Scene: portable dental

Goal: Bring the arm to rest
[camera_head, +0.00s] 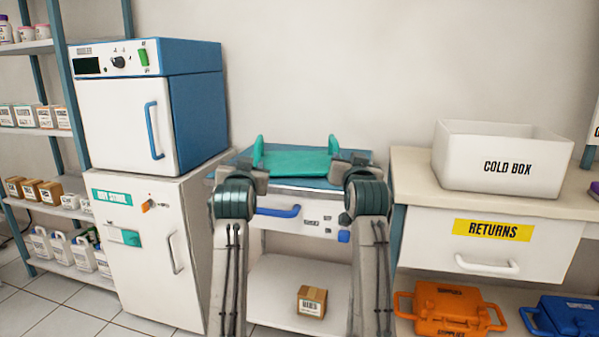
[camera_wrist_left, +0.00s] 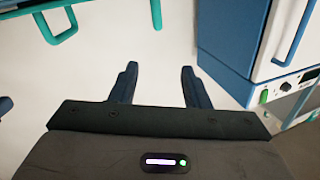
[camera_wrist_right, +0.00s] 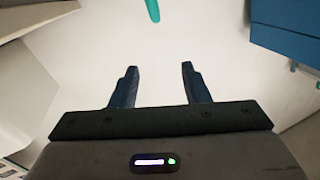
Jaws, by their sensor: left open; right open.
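My two arms reach forward side by side from the bottom of the head view. My left gripper (camera_wrist_left: 160,68) is open, with nothing between its fingers in the left wrist view. My right gripper (camera_wrist_right: 159,68) is also open and empty in the right wrist view. In the head view the fingers of both are mostly hidden behind my wrists, near the two ends of a teal tray (camera_head: 297,163). The tray has an upright handle at each end and lies on a blue-topped unit. A teal handle (camera_wrist_left: 62,28) shows apart from the left fingers.
A blue and white cabinet oven (camera_head: 125,115) stands on a white cabinet (camera_head: 150,275) at left. A white cold box (camera_head: 470,165) sits on the counter at right, above the returns drawer (camera_head: 475,245). A small carton (camera_head: 311,301) and an orange case (camera_head: 440,310) are lower down.

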